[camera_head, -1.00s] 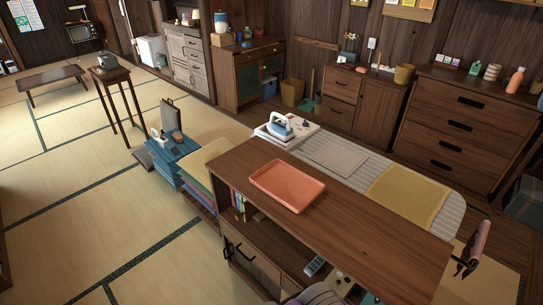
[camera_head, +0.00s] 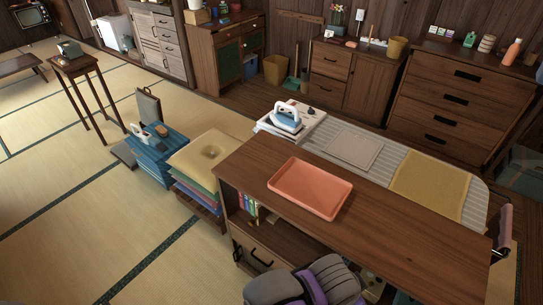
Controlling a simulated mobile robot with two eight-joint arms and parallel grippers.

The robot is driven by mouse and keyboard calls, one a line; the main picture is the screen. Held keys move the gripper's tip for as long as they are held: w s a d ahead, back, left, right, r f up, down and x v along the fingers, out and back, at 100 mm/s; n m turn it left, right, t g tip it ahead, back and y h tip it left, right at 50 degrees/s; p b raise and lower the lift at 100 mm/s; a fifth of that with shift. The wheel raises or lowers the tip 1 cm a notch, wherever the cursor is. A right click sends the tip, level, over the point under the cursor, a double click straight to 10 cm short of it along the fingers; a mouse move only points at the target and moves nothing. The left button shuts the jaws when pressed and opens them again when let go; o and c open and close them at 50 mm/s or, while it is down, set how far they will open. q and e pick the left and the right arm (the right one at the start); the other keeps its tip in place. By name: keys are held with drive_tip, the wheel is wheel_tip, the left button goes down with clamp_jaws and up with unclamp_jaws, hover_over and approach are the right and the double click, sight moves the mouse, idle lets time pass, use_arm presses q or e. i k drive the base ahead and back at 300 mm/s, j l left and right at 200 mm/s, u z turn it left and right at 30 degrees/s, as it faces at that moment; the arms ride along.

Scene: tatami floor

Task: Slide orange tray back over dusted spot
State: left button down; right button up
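The orange tray (camera_head: 309,188) is a shallow rectangular tray with a raised rim. It looks empty and lies flat on the dark wooden top (camera_head: 395,230) of a low cabinet, nearer its left end. Wood is bare around the tray, and I cannot make out a distinct dusted spot. Whatever lies under the tray is hidden. Neither of my grippers shows in the head view, and nothing touches the tray.
Behind the wooden top is a striped ironing surface (camera_head: 478,200) with an iron (camera_head: 286,118) and a yellow cloth (camera_head: 430,185). Stacked cushions (camera_head: 208,155) stand at the left. A grey and purple shape (camera_head: 325,283) shows at the bottom edge. Open tatami lies left.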

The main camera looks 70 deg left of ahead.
sight(320, 192)
drive_tip(key=k+j, duration=0.15)
drive_tip(key=j, duration=0.25)
drive_tip(key=k+j, duration=0.1)
drive_tip(key=j, duration=0.25)
drive_tip(key=k+j, duration=0.15)
drive_tip(key=j, duration=0.25)
drive_tip(key=k+j, duration=0.1)
drive_tip(key=j, duration=0.3)
drive_tip(key=k+j+z, duration=0.1)
drive_tip(key=j, duration=0.25)
